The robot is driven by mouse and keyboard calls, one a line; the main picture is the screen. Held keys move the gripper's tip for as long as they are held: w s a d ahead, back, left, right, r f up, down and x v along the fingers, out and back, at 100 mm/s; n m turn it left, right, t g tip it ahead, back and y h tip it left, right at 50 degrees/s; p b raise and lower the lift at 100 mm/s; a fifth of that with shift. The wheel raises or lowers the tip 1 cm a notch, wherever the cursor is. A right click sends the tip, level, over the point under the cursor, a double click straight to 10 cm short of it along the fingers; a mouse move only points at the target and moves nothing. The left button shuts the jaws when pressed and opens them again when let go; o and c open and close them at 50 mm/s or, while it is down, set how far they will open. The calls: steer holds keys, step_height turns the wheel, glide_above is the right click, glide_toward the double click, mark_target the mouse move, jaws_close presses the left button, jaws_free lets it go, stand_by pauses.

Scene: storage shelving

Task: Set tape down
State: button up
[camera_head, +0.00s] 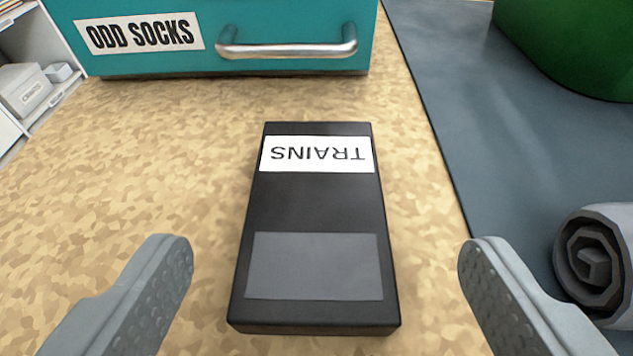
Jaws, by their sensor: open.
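The tape (315,212) is a black cassette-like box with a white label reading "TRAINS", upside down in the picture, and a grey panel near its close end. It lies flat on the tan mottled surface (160,160). My gripper (325,260) is open, with one grey finger on each side of the tape. A clear gap shows between each finger and the tape, so neither finger touches it. Nothing hides the tape.
A teal drawer front (290,12) labelled "ODD SOCKS" with a metal handle (288,47) stands behind the tape. A white shelf (62,35) is at far left. At right are a dark mat (460,90), a grey roll (597,265) and a green object (580,45).

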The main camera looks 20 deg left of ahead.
mark_target(315, 211)
steer(key=shift+x, duration=2.55)
steer(key=shift+s+a+f, duration=0.1)
steer(key=shift+a+f, duration=0.05)
steer(key=shift+f, duration=0.05)
steer(key=shift+c, duration=0.4)
steer(key=c, duration=1.1)
steer(key=shift+r, duration=0.1)
